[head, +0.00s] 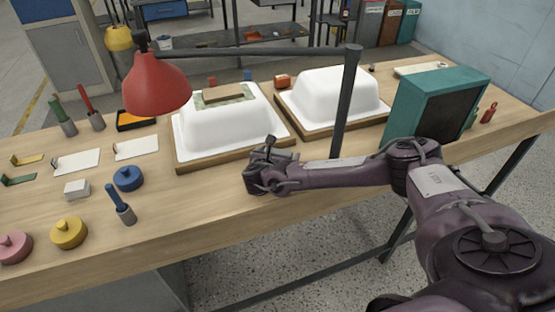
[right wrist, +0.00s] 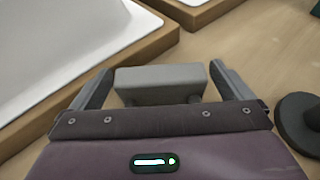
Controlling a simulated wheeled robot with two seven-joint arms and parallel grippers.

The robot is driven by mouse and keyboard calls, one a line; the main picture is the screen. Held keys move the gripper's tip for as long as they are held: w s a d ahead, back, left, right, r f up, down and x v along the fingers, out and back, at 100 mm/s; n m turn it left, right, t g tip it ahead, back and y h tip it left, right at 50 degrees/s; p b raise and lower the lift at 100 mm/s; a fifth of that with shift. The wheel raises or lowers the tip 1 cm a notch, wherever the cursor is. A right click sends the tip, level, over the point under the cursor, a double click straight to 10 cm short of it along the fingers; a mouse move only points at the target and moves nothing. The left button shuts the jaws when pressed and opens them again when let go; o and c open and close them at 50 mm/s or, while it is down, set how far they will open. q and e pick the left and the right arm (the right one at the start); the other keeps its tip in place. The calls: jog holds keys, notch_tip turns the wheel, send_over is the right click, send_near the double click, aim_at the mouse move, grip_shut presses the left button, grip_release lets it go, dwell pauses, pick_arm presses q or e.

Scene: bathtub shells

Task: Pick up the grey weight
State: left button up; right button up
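A grey block (right wrist: 160,82), which I take for the grey weight, shows in the right wrist view between the two fingers of my right gripper (right wrist: 160,78). The fingers stand apart, one on each side of it. Narrow gaps show beside the block near the finger bases; contact at the tips cannot be told. In the head view my right gripper (head: 268,172) is low over the table, in front of the left white shell (head: 222,122). There the block is hidden behind the gripper. My left gripper is not in view.
A lamp post (head: 345,105) stands just right of the gripper, its dark round base (right wrist: 300,120) close by. The right shell (head: 333,95) is behind. Blue (head: 128,178), yellow (head: 68,232) and pink (head: 14,246) knobbed discs and a pale block (head: 77,189) lie left.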

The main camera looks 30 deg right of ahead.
jog(key=c, duration=1.4)
jog(key=shift+w+r, duration=0.1)
jog(key=shift+r, duration=0.1)
jog(key=c, duration=0.4)
